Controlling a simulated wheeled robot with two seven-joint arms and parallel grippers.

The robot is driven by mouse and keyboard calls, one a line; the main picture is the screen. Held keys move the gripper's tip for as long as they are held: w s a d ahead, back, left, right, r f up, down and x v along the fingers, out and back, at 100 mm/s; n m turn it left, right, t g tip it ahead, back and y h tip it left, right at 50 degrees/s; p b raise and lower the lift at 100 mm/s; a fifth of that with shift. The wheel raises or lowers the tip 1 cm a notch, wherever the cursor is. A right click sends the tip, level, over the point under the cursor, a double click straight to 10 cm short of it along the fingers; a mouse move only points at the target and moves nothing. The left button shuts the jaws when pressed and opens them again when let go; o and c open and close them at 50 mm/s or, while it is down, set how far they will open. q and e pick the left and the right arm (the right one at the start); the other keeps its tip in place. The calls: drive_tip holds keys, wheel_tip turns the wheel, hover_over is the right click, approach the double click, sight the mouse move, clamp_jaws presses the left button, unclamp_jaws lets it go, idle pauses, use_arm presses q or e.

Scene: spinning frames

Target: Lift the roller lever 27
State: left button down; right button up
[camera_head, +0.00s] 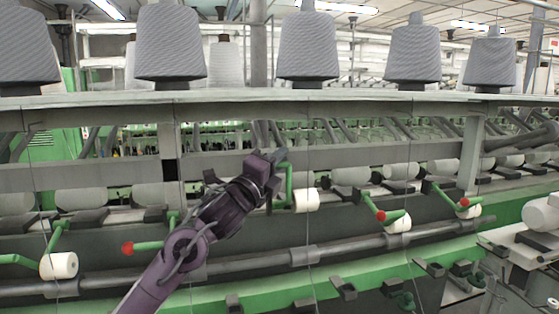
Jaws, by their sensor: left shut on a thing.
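My left gripper (273,162) reaches up from the lower left and is shut on a green roller lever (288,182). The lever's handle end is raised to the gripper, and its white roller (306,200) shows just to the right. The lever's tip is hidden by the jaws. No number can be read on the lever, so I cannot confirm that it is 27. My right gripper is not in view.
Other green levers with red knobs stand lower, to the left (128,248) and right (382,215). A long grey rail (258,262) runs below. Grey yarn bobbins (307,47) stand on the shelf above. Thin threads hang down across the frame.

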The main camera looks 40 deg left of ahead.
use_arm(q)
drive_tip(key=c, duration=1.8)
unclamp_jaws()
drive_tip(key=shift+w+a+f, duration=0.1)
drive_tip(key=shift+w+f, duration=0.05)
drive_tip(key=shift+f, duration=0.2)
drive_tip(key=shift+o, duration=0.4)
drive_tip(key=shift+w+a, duration=0.1)
drive_tip(key=shift+a, duration=0.1)
drive_tip(key=shift+d, duration=0.1)
drive_tip(key=b+v, duration=0.4)
drive_tip(key=v, duration=0.4)
drive_tip(key=shift+r+b, duration=0.2)
drive_tip(key=shift+b, duration=0.1)
